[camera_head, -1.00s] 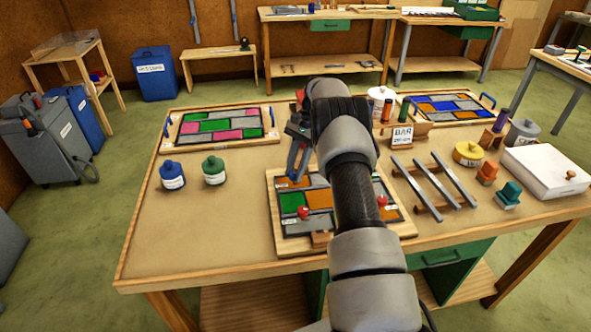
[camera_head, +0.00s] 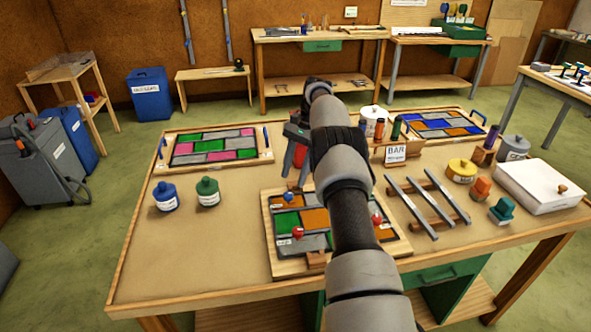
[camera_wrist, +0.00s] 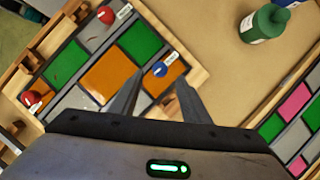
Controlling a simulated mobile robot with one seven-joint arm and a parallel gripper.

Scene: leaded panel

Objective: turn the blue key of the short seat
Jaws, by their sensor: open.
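The leaded panel in its wooden frame (camera_head: 277,262) lies at the front middle of the table, with green, orange and grey panes. A small blue key (camera_head: 287,196) stands at its upper left edge, with a white tag beside it. In the wrist view the blue key (camera_wrist: 160,69) shows just beyond and between the fingertips of my gripper (camera_wrist: 161,82). The tag's writing is too small to read. My gripper (camera_head: 296,182) is open and empty, apart from the key and above the panel's far side. Two red keys (camera_head: 298,232) (camera_head: 377,218) sit on other edges.
Grey bars (camera_head: 412,207) lie on a rack to the right. Another panel (camera_head: 213,146) lies behind. The table's left front is clear.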

